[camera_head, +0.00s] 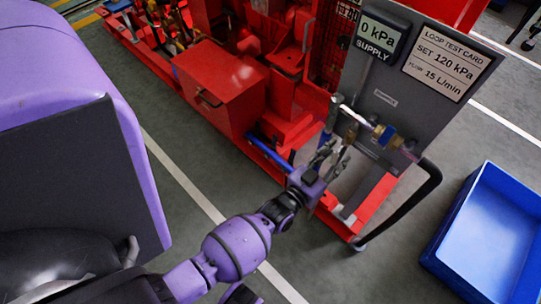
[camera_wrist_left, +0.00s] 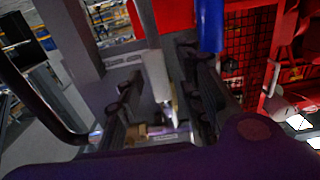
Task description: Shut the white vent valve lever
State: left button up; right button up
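My left gripper (camera_head: 335,158) is open beside the pipework at the front of the grey panel in the head view. In the left wrist view, its two dark fingers (camera_wrist_left: 160,95) stand apart. A pale white bar (camera_wrist_left: 156,72), which looks like the vent valve lever, shows between them, with a gap on each side. I cannot tell whether a finger touches it. In the head view I cannot clearly pick out the lever near the fingers. A brass and blue fitting (camera_head: 385,133) sits on the pipe just right of the gripper. My right gripper is not in view.
The grey panel (camera_head: 400,105) carries a supply display (camera_head: 378,33) and a test card (camera_head: 447,60). A black hose (camera_head: 431,190) curves down beside it. The red pumpset box (camera_head: 220,85) stands left. A blue handle (camera_wrist_left: 210,25) hangs near the right finger. A blue bin (camera_head: 490,235) stands right.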

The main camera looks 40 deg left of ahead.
pick_arm(q)
grip_shut()
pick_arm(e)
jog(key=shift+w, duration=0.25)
pick_arm(q)
jog(key=shift+a, duration=0.15)
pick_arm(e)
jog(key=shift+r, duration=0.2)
pick_arm(q)
jog(key=shift+a+r+m+p, duration=0.75)
jog(key=shift+a+r+m, duration=0.1)
jog(key=shift+m, duration=2.1)
jog(key=shift+a+r+m+p, duration=0.75)
jog(key=shift+a+r+m, duration=0.05)
jog(key=shift+m, duration=2.1)
jog(key=shift+a+r+m+p, duration=0.75)
jog(key=shift+a+r+m, duration=0.1)
jog(key=shift+m, duration=2.1)
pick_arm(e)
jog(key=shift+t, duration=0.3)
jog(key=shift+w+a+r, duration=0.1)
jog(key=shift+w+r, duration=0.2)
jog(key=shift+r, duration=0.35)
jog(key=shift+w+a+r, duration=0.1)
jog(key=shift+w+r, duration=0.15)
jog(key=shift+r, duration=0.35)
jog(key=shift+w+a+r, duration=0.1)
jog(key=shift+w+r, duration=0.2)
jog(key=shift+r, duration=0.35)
